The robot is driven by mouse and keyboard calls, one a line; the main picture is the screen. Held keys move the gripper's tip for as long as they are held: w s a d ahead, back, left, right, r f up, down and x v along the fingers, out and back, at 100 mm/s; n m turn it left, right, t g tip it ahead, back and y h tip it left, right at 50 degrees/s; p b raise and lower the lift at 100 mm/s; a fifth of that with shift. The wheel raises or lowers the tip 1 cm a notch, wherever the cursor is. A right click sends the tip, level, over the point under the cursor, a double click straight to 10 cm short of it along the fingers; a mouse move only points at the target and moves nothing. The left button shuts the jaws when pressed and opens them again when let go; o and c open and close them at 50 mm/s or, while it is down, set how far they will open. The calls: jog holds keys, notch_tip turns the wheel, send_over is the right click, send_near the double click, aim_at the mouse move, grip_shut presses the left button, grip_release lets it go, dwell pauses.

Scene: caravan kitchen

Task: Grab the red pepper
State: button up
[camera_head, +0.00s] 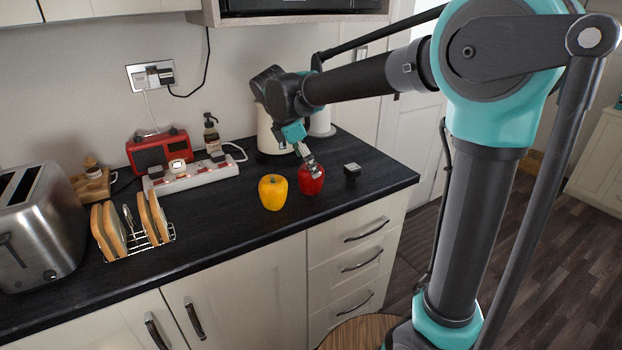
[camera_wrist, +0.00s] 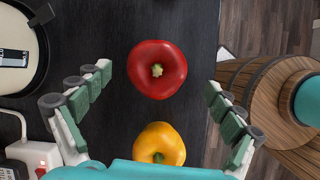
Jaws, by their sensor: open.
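The red pepper (camera_head: 311,179) stands upright on the dark counter, just right of a yellow pepper (camera_head: 272,192). My gripper (camera_head: 312,168) is over the red pepper, and one of its fingers hides part of it in the head view. In the wrist view the red pepper (camera_wrist: 157,69) lies between and a little beyond the open fingertips, with clear space on both sides. The yellow pepper (camera_wrist: 159,145) is nearer the palm there. My gripper is open and holds nothing.
A small black block (camera_head: 352,170) sits right of the red pepper. A white power strip (camera_head: 191,176), red radio (camera_head: 159,152), toast rack (camera_head: 165,236) and steel toaster (camera_head: 38,226) stand to the left. A white kettle (camera_head: 268,134) is behind my gripper. The counter (camera_head: 385,178) ends at right.

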jog(key=shift+w+x, duration=0.1)
jog(key=shift+x, duration=1.4)
jog(key=shift+w+x, duration=0.15)
jog(key=shift+x, duration=1.35)
jog(key=shift+d+r, duration=0.1)
jog(key=shift+d, duration=0.05)
jog(key=shift+c, duration=0.2)
jog(key=c, duration=1.3)
jog(key=shift+r, duration=0.15)
